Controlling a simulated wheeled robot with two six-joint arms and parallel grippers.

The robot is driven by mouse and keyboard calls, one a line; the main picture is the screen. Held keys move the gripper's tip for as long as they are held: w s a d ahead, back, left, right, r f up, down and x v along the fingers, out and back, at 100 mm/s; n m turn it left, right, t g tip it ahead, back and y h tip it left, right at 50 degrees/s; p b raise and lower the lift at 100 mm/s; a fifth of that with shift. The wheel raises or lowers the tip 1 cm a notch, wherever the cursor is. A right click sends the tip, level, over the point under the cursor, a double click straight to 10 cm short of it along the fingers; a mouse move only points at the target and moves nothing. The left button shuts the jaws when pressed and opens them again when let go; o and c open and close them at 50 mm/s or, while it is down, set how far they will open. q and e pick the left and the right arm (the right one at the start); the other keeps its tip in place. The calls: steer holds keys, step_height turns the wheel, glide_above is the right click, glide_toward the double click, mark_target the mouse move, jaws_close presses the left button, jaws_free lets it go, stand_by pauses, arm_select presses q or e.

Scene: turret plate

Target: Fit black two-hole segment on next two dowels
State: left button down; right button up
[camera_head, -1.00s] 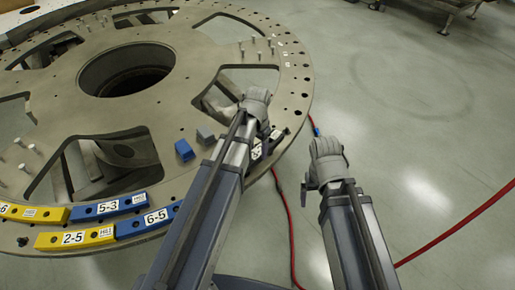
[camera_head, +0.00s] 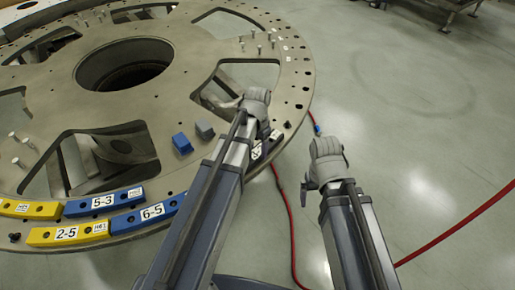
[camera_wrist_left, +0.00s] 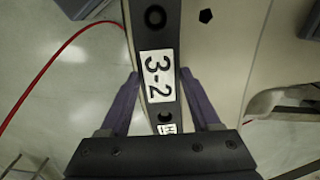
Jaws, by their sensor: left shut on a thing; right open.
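The black two-hole segment, labelled "3-2", lies between the fingers of my left gripper (camera_wrist_left: 165,100), which is shut on it. In the left wrist view the black segment (camera_wrist_left: 158,35) shows one hole above the label and one below it. In the head view the segment (camera_head: 257,152) shows partly beside my left forearm, at the plate's near right rim. My left gripper (camera_head: 257,100) is over the rim of the turret plate (camera_head: 215,165). Whether the segment's holes are around dowels is hidden. My right gripper (camera_head: 325,150) is open and empty, off the plate to the right.
Yellow segments (camera_head: 68,234) and blue segments (camera_head: 103,202) lie along the near left rim. A small blue block (camera_head: 182,143) and a grey block (camera_head: 205,130) stand on the plate. Several pins (camera_head: 257,48) stand at the back right. A red hose (camera_head: 287,215) runs on the floor.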

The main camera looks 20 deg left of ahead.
arm_select(q)
jaws_free()
stand_by(0.4)
step_height(320, 180, up, 8)
steer(key=p, duration=0.8)
steer(key=shift+f, duration=0.1)
steer(key=shift+f, duration=0.1)
stand_by(0.3)
step_height(320, 180, down, 8)
steer(key=b, duration=0.8)
steer(key=shift+r, duration=0.3)
